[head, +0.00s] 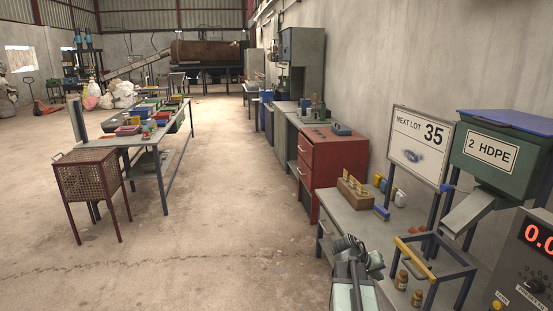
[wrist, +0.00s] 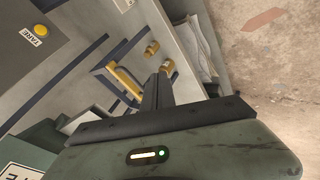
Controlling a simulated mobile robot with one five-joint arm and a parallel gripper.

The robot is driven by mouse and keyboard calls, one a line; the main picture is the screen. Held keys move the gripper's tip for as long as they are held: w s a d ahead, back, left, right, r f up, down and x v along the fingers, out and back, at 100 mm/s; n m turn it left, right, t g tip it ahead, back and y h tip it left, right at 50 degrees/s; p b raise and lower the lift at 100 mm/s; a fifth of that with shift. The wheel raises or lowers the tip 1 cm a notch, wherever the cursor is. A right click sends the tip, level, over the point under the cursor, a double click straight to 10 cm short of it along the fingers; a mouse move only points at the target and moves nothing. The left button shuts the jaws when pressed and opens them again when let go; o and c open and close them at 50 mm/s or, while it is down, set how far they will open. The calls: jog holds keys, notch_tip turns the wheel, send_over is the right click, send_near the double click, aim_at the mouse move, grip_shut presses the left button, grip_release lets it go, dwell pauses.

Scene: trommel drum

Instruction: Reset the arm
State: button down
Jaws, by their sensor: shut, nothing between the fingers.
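My gripper (wrist: 162,78) shows in the wrist view with its dark fingers together and nothing between them. Its fingers point toward a bench with a yellow-barred frame (wrist: 125,83) and small brass-coloured weights (wrist: 152,48); I cannot tell the exact gap. In the head view, my arm rises at the bottom centre, beside the bench front. The fingertips are hard to make out there.
The yellow-barred frame (head: 414,258), a green hopper (head: 492,158), the NEXT LOT board (head: 420,140) and a wooden block with bottles (head: 354,191) crowd the right bench. A red cabinet (head: 330,165) stands beyond. The floor (head: 230,220) left of my arm is clear.

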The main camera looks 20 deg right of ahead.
jog(key=w+a+n+t+y+p, duration=0.1)
jog(key=w+a, duration=0.3)
jog(key=a, duration=0.6)
jog(key=w+a+f+n+y, duration=0.15)
jog(key=w+a, duration=0.25)
jog(key=a, duration=0.5)
jog(key=w+a+n+t+y+p, duration=0.1)
jog(key=w+a+n, duration=0.15)
jog(key=a, duration=0.75)
jog(key=s+a+f+g+y, duration=0.1)
jog(key=s+a+y, duration=0.1)
jog(key=a, duration=0.7)
jog(key=s+a+f+n+g+y, duration=0.1)
jog(key=s+a+y, duration=0.2)
jog(key=a, duration=0.7)
jog(key=shift+d, duration=0.1)
